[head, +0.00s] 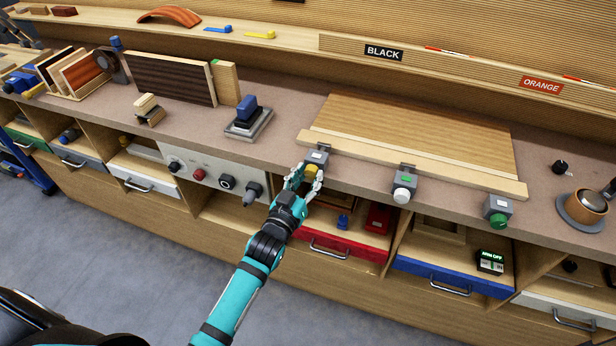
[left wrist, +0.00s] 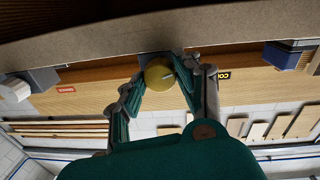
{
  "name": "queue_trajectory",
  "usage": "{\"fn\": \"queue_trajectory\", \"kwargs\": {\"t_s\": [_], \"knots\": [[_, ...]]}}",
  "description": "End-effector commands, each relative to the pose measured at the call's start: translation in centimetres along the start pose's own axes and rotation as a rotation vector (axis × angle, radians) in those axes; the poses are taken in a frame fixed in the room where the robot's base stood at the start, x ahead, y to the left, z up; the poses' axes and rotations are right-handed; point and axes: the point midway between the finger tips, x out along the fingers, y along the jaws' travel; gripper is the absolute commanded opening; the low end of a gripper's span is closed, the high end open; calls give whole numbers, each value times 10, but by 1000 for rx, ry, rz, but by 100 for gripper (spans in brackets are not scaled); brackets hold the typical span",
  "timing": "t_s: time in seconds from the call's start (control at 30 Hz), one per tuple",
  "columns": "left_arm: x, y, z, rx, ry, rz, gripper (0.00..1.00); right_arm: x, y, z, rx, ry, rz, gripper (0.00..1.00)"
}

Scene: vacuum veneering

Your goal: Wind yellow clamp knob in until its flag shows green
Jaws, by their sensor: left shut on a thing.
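The yellow clamp knob (head: 311,168) sits on the front of a grey clamp block (head: 316,157) at the bench's front edge. In the left wrist view the knob (left wrist: 157,74) is a round yellow disc with a short pale mark, between the two fingers. My left gripper (head: 304,180) is shut on the knob, its arm reaching up from below. The block's top shows a small pale patch; I see no green there. The fingers hide part of the knob in the head view. My right gripper is not in view.
A wooden bar (head: 430,168) lies across a veneered panel (head: 420,130) behind the clamps. To the right are a clamp with a white knob (head: 401,195) and one with a green knob (head: 498,221). An open red drawer (head: 330,245) is below my gripper.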

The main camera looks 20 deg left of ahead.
Motion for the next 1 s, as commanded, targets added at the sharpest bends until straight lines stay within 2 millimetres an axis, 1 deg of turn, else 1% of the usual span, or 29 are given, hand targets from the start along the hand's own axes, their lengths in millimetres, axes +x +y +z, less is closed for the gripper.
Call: {"fn": "queue_trajectory", "kwargs": {"t_s": [0.07,0.2,0.3,0.53,0.57,0.7,0.73,1.0], "knots": [[0,0,-2,23,-2,-1,1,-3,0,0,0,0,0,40],[0,0,-3,152,-11,-3,1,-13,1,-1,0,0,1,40],[0,0,-1,207,-15,-3,1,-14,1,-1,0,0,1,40],[0,0,0,211,-14,-3,1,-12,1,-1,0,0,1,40],[0,0,0,211,-14,-3,35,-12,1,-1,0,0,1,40],[0,0,0,210,-14,-3,53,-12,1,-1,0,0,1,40],[0,0,0,210,-14,-3,57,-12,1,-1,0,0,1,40],[-1,0,0,209,-14,-3,57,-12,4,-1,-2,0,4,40]]}}
